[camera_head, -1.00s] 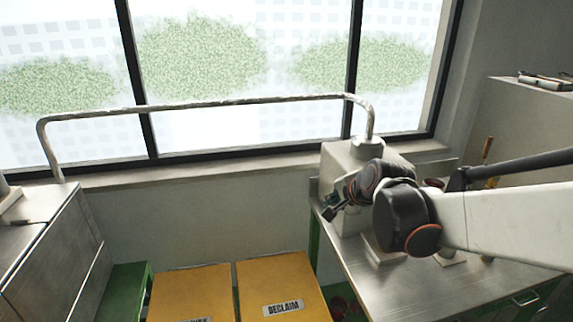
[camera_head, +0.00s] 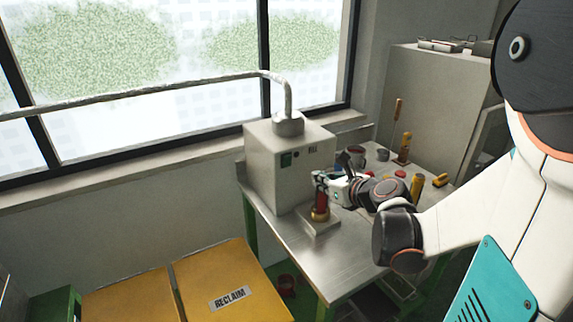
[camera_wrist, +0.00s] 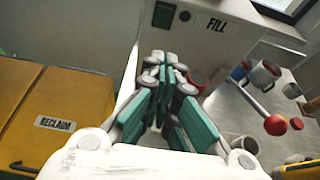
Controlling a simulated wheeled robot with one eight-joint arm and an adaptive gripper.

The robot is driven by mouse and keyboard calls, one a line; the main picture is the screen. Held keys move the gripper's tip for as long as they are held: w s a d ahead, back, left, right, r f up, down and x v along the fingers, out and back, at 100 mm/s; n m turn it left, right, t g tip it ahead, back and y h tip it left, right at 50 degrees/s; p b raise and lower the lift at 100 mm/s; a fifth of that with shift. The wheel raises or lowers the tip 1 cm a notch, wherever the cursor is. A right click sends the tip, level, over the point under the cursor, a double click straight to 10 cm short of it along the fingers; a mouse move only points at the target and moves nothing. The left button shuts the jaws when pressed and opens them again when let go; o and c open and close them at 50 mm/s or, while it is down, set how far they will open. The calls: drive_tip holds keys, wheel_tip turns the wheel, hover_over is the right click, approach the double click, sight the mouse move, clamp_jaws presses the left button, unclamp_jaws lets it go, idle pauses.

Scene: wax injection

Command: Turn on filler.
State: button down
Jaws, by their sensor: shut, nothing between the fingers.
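The filler is a pale box (camera_head: 285,165) with a pipe on top, at the left end of the steel table. In the wrist view its face (camera_wrist: 205,45) has a green panel (camera_wrist: 163,15), a small round knob (camera_wrist: 185,16) and a FILL label (camera_wrist: 216,25). A rod with a red ball end (camera_wrist: 275,125) shows to the right of my gripper. My gripper (camera_wrist: 157,65) is shut and empty, its fingertips in front of the filler's face. In the head view my gripper (camera_head: 322,182) is above a red and gold piece (camera_head: 319,212) on a small base; contact cannot be told.
The steel table (camera_head: 315,255) holds mugs (camera_head: 355,155) and yellow-handled tools (camera_head: 416,188) to the right. Yellow bins (camera_head: 215,270), one marked RECLAIM, stand at lower left. A grey cabinet (camera_head: 435,105) stands behind the table. The table's front is mostly clear.

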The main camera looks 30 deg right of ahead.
drive_tip(key=shift+w, duration=0.1)
drive_tip(key=b, duration=0.3)
approach(287, 164)
wheel_tip(287, 164, down, 4)
drive_tip(key=w, duration=0.2)
drive_tip(key=w+r+b, duration=0.1)
drive_tip(key=w, duration=0.1)
drive_tip(key=shift+r, duration=0.25)
drive_tip(key=shift+w+r, duration=0.2)
drive_tip(key=shift+w, duration=0.2)
